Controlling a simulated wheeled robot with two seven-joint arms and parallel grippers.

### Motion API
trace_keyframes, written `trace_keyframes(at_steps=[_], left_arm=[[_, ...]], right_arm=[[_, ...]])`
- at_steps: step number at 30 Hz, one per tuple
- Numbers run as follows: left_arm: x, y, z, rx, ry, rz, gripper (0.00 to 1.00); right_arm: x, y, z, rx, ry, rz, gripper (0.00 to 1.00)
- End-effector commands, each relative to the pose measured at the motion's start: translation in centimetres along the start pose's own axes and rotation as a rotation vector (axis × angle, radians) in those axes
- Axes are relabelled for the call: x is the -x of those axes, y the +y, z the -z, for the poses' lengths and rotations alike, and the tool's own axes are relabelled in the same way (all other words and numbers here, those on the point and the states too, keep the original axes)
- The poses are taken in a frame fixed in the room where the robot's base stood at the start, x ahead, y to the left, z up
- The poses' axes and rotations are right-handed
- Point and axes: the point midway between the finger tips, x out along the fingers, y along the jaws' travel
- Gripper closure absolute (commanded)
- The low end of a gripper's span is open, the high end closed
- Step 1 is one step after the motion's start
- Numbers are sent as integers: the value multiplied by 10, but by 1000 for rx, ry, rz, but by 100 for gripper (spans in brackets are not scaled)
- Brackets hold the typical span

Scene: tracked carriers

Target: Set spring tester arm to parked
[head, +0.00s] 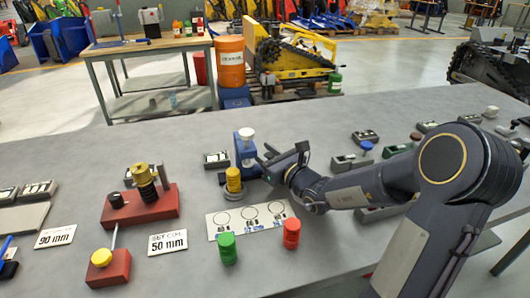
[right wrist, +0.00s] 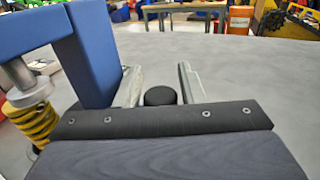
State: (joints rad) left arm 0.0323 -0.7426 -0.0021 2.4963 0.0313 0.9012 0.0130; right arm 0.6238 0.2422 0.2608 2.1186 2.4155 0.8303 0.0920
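The spring tester (head: 244,150) is a blue frame with a white cap on top and a yellow coil spring (head: 233,180) at its front, standing mid-table. In the right wrist view its blue frame (right wrist: 95,55) fills the left side, with the yellow spring (right wrist: 33,120) under a silver ram. My right gripper (head: 268,158) is just right of the tester. Its two pale fingers stand apart in the right wrist view, with a black round knob (right wrist: 160,95) between them and visible gaps beside it. The arm behind the knob is hidden. My left gripper is not in view.
A white card with circles (head: 222,218) lies in front of the tester, with a green canister (head: 227,249) and a red canister (head: 291,233) by it. A red block with a coil (head: 140,207) stands left. Small grey trays (head: 350,162) sit right, near my forearm.

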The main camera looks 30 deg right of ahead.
Motion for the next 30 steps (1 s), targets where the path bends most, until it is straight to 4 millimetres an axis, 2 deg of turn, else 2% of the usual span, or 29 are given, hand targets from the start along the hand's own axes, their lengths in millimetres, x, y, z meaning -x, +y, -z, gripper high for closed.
trace_keyframes(at_steps=[1, 9, 14, 22, 30], left_arm=[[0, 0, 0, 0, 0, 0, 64], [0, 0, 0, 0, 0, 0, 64], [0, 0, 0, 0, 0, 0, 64], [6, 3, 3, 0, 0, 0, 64], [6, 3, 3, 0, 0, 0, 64]], right_arm=[[0, 0, 0, 0, 0, 0, 64], [0, 0, 0, 0, 0, 0, 100], [1, -1, 0, 0, 0, 1, 100], [13, -31, -1, 0, 1, 4, 100], [13, -31, 0, -1, 0, -1, 100]])
